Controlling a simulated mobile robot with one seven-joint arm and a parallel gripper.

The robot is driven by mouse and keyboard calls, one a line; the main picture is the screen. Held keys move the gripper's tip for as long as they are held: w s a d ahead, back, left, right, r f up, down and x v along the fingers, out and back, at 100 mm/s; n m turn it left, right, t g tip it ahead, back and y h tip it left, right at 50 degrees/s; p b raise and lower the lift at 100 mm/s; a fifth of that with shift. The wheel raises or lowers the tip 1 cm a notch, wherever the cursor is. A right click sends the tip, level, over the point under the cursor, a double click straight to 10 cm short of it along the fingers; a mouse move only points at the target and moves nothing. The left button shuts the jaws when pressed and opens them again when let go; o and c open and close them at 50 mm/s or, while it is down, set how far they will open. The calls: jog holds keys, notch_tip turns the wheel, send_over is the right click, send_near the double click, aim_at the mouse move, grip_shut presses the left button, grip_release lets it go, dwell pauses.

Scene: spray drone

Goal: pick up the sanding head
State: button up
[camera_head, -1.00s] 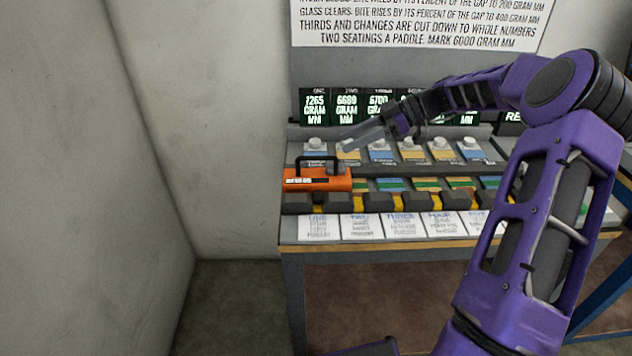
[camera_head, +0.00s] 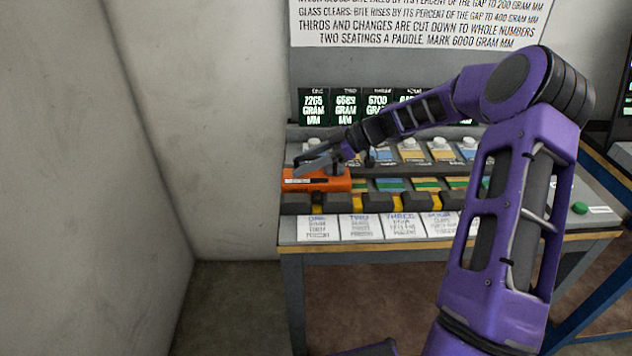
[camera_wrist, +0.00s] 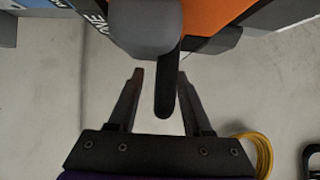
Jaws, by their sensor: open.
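The sanding head appears to be the orange block (camera_head: 330,184) with a dark handle on top, at the left end of the bench. My gripper (camera_head: 298,168) is at its top left part in the head view, and its fingers hide much of the handle. In the wrist view, my gripper (camera_wrist: 160,80) is open, with a dark bar (camera_wrist: 170,95) between the two fingers. Gaps show on both sides of the bar. The orange body (camera_wrist: 215,15) is at the top of that view, partly behind a grey rounded part (camera_wrist: 145,25).
The bench (camera_head: 400,244) carries rows of coloured plates, pale knobs, dark blocks and printed cards (camera_head: 360,227). Lit green displays (camera_head: 345,106) stand behind. A plain wall (camera_head: 230,120) is at left. A green button (camera_head: 580,208) sits at the right end.

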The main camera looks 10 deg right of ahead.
jog(key=shift+c, duration=0.2)
grip_shut()
dwell(1.2)
